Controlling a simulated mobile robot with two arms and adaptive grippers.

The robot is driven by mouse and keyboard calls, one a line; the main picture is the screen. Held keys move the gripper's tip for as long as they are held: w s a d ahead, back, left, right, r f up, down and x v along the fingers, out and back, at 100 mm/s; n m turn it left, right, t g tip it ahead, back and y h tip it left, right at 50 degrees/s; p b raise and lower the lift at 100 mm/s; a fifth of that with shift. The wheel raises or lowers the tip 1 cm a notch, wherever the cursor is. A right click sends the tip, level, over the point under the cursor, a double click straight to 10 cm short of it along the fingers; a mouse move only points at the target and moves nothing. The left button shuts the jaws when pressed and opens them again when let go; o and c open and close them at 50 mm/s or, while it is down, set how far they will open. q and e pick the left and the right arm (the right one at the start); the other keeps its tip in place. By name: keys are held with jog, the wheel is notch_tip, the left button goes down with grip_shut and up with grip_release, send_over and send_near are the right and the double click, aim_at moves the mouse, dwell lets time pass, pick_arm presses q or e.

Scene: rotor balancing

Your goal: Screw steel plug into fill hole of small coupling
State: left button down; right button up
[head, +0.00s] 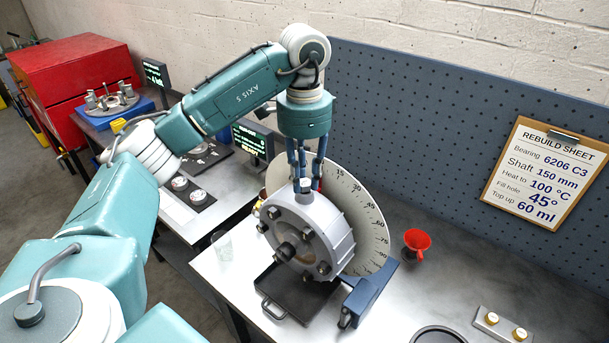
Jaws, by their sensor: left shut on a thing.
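The small coupling (312,238) is a grey, drum-shaped housing with several dark bolts and a shaft stub on its face. It stands upright on a dark tray in front of a white angle dial (372,225). My left gripper (304,182) points straight down above the coupling's top edge. Its blue-grey fingers are closed around a small grey steel plug (304,186), which sits at the top rim of the coupling. The fill hole is hidden under the plug and fingers. I cannot tell how deep the plug sits. My right gripper is not in view.
A blue clamp (370,293) stands right of the coupling. A red funnel (416,241) and a plate with brass-coloured caps (500,325) are on the bench. A clear beaker (222,245) stands at left. A pegboard with a rebuild sheet (547,174) rises behind.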

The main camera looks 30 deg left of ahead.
pick_arm(q)
jog(key=shift+f, duration=0.2)
jog(key=m, duration=0.6)
jog(key=shift+m, duration=0.3)
jog(key=m, duration=0.6)
jog(key=shift+f+m, duration=0.1)
jog(key=shift+m, duration=0.3)
jog(key=m, duration=0.4)
jog(key=shift+m, duration=0.5)
